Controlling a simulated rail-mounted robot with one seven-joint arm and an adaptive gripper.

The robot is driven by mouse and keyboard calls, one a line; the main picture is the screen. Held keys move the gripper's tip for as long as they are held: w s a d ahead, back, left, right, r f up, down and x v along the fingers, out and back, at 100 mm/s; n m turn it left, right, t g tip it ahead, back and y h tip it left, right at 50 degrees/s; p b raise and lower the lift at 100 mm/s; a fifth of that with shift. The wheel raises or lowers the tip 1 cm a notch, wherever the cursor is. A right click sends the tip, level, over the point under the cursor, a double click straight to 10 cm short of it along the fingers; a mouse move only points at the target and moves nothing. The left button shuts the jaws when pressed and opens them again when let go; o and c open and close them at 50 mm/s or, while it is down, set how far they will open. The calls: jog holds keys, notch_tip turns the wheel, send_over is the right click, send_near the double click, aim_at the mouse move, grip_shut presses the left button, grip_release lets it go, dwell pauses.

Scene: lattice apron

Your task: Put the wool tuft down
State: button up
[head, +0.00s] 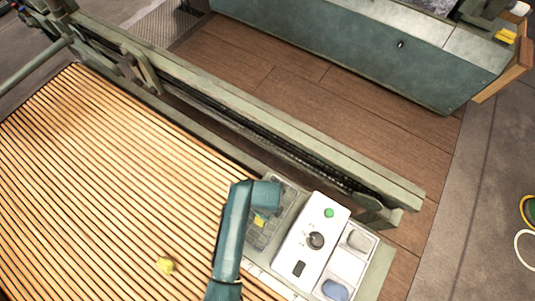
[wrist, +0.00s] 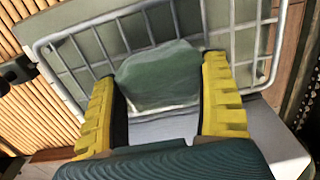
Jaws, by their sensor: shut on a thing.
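My gripper (wrist: 160,68) is shut on a grey-green, rounded lump (wrist: 158,80), which looks like the wool tuft. It sits between the two yellow fingers, in front of or over a wire basket (wrist: 96,70). I cannot tell whether the lump touches the basket's bottom. In the head view my gripper (head: 260,221) is over the wire basket (head: 284,208), beside the white control box. The arm hides the lump there.
The control box (head: 300,262) has a green button and a dark knob. Right of it, a white tray (head: 343,265) holds a grey piece and a blue piece (head: 335,290). A yellow lump (head: 165,265) lies on the wooden slats (head: 90,180). A long rail (head: 250,120) runs behind.

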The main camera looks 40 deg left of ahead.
jog(key=o, duration=0.8)
jog(key=shift+o, duration=0.2)
notch_tip(320, 180, up, 12)
jog(key=p, duration=0.3)
jog(key=shift+r, duration=0.1)
